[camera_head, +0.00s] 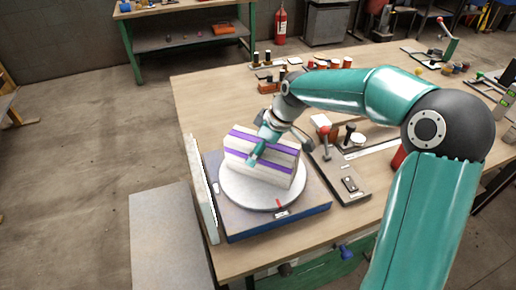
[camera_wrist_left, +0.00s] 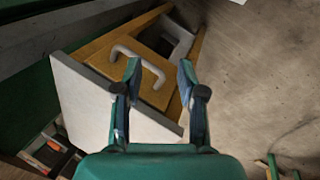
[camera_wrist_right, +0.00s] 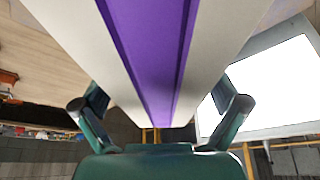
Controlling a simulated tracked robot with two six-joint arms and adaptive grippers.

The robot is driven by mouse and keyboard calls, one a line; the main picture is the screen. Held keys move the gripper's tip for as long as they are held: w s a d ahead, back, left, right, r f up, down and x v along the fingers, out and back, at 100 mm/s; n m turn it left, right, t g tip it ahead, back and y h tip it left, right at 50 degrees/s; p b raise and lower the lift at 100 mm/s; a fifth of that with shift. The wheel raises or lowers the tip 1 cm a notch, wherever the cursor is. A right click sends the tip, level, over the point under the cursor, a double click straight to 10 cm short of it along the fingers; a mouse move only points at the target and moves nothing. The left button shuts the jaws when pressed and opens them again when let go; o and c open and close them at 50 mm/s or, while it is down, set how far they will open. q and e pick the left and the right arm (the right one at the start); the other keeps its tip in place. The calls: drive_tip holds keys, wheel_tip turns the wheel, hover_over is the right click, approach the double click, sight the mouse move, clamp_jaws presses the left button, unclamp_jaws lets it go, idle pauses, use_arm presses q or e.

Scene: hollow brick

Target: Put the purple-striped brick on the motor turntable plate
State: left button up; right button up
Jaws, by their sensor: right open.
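The purple-striped brick (camera_head: 272,170) is pale with purple stripes and sits on the round grey turntable plate (camera_head: 262,198), which is on a blue-edged base. My right gripper (camera_head: 258,150) is at the brick's top, and its arm hides part of it. In the right wrist view the brick (camera_wrist_right: 150,50) fills the middle between the spread fingers of the right gripper (camera_wrist_right: 158,105). Those fingers are open; whether either touches the brick cannot be told. My left gripper (camera_wrist_left: 158,72) is open and empty in its wrist view, and not in the head view.
A white upright panel (camera_head: 203,190) stands along the turntable base's left side. A control box with a red-knobbed lever (camera_head: 325,140) is to its right. Small parts stand at the table's back. A wooden piece with a grey handle (camera_wrist_left: 140,62) lies below the left gripper.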

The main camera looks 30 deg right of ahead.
drive_tip(key=v, duration=1.2)
drive_tip(key=shift+s, duration=0.1)
